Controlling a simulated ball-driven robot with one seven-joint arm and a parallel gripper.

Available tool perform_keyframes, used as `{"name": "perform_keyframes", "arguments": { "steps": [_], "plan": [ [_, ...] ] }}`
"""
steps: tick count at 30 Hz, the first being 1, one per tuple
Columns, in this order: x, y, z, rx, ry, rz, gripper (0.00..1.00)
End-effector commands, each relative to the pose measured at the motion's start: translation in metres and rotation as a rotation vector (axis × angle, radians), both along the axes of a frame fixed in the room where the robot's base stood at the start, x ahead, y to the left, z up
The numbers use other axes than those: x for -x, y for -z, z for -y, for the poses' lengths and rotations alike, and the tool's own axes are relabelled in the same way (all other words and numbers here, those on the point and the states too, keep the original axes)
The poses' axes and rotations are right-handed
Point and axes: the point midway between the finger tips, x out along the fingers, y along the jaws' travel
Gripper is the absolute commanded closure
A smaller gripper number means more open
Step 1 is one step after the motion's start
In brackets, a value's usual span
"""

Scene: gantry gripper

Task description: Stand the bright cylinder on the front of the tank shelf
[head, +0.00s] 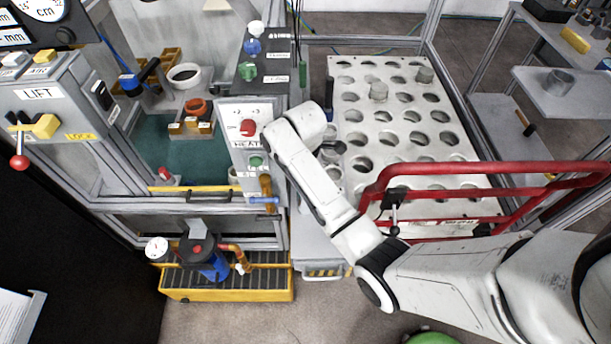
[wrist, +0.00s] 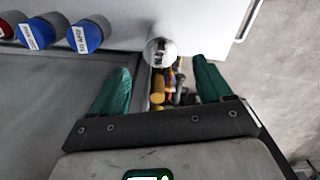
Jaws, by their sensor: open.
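My gripper (wrist: 162,68) is open, its two green fingers apart in the wrist view. A shiny, bright cylinder (wrist: 160,50) shows its round end just beyond the fingertips, roughly between them; I see no finger touching it. In the head view the wrist of my arm is over the gap between the control panel and the perforated rack, and the fingers cannot be clearly made out. A teal-floored tank (head: 205,160) with a yellow-edged front is left of my arm. I cannot tell which surface is the tank shelf.
The white perforated rack (head: 400,150) holds grey cylinders (head: 378,91) (head: 425,75). A red rail (head: 480,170) crosses its front. Another metal cylinder (head: 560,82) stands on a side shelf at right. A control panel (head: 246,128) is beside my wrist. A blue pump (head: 210,265) stands low in front.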

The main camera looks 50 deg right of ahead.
Motion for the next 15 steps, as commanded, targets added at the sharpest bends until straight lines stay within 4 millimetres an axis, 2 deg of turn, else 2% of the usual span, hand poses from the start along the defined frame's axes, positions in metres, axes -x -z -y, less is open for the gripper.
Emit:
{"name": "perform_keyframes", "arguments": {
  "steps": [3, 8, 11, 14, 15],
  "plan": [
    [0.0, -0.005, 0.0, 0.0, 0.0, 0.0, 0.21],
    [0.005, -0.003, -0.007, -0.002, 0.02, 0.001, 0.21],
    [0.017, 0.004, -0.024, -0.006, 0.083, 0.007, 0.21],
    [0.044, 0.012, -0.053, -0.013, 0.21, 0.018, 0.21],
    [0.059, 0.015, -0.066, -0.017, 0.277, 0.023, 0.21]
  ]
}}
